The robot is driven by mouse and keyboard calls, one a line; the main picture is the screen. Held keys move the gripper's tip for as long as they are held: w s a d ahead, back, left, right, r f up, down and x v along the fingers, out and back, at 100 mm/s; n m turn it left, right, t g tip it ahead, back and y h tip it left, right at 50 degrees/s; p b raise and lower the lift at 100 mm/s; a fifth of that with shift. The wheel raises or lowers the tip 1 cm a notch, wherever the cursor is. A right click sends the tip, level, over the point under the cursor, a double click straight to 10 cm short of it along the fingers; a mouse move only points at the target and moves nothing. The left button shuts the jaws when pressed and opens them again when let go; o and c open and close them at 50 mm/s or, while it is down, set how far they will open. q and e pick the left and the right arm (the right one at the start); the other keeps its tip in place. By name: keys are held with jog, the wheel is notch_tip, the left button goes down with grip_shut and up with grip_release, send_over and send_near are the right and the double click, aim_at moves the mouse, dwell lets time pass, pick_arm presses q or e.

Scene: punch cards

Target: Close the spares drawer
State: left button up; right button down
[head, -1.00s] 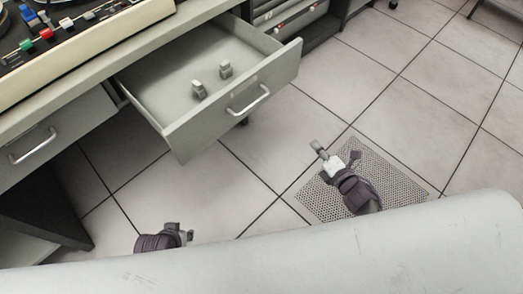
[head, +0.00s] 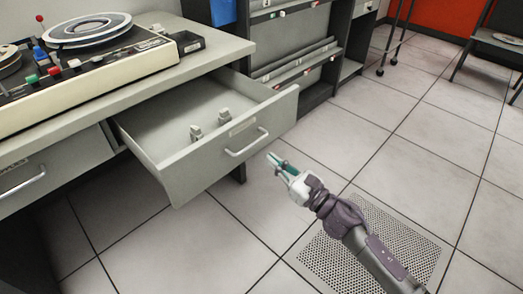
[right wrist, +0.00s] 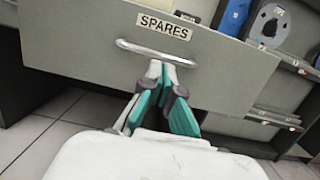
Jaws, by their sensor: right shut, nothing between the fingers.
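The spares drawer (head: 232,143) is a grey drawer pulled well out from under the desk. Its front carries a silver bar handle (head: 246,142) and, in the right wrist view, a label reading SPARES (right wrist: 164,27). Two small pale grey objects (head: 209,124) stand inside it. My right gripper (head: 272,158) is shut and empty, in front of the drawer face, a little right of and below the handle in the head view. In the right wrist view its tips (right wrist: 161,66) appear just below the handle bar (right wrist: 157,51); I cannot tell whether they touch. My left gripper is out of view.
A record-deck-like console (head: 97,75) sits on the desk top (head: 192,55). A second drawer (head: 45,172) at left is shut. Dark shelving (head: 318,88) stands behind the open drawer. The tiled floor is clear, with a perforated floor panel (head: 345,259).

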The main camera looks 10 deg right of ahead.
jog(key=shift+x, duration=2.3)
